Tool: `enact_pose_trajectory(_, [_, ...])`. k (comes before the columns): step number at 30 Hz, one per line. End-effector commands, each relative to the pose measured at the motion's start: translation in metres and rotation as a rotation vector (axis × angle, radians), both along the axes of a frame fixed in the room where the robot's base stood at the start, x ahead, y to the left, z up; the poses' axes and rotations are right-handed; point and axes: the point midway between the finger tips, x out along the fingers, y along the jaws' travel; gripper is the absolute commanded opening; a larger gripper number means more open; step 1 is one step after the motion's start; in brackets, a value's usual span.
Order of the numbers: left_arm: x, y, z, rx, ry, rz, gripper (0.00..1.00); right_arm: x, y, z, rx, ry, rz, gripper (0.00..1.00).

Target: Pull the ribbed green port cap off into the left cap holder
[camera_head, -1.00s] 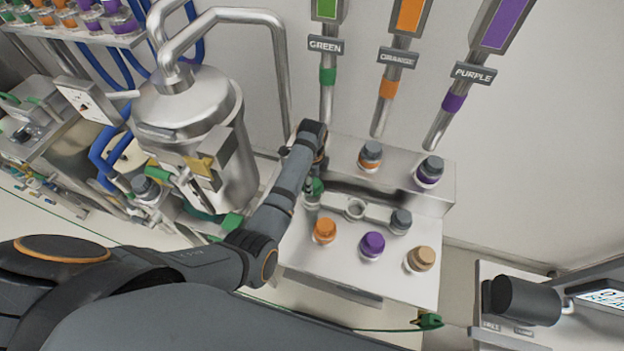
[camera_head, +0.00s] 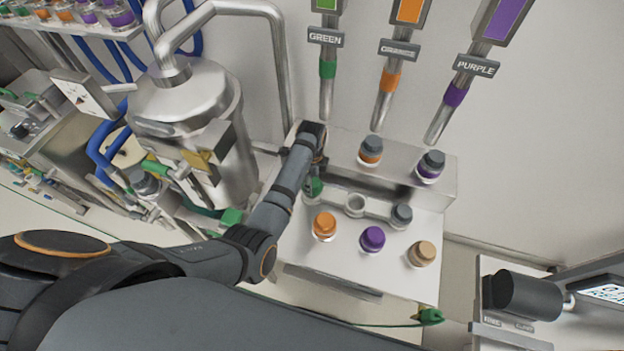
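My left arm comes in from the left and ends at my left gripper (camera_head: 313,135), which is over the left end of the stepped metal panel (camera_head: 345,144), below the green-labelled pipe (camera_head: 327,70). Its fingers are hidden behind the arm and wrist. A small green piece (camera_head: 314,188) shows just below the wrist, beside the arm; I cannot tell whether it is held or seated. The green port itself is hidden. An empty ring-shaped holder (camera_head: 355,204) stands to the right of the green piece. My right gripper is not in view.
Orange-banded (camera_head: 371,150) and purple-banded (camera_head: 430,166) grey caps sit on the upper step. A grey cap (camera_head: 401,216) and orange (camera_head: 324,225), purple (camera_head: 372,239) and tan (camera_head: 422,253) caps stand lower. A steel tank (camera_head: 190,120) stands left of my arm.

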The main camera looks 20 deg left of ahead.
Motion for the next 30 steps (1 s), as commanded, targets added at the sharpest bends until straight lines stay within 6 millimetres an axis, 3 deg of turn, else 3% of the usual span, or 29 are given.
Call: enact_pose_trajectory(30, [0.000, 0.000, -0.011, 0.000, 0.000, 0.000, 0.06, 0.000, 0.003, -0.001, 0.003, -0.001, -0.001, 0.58])
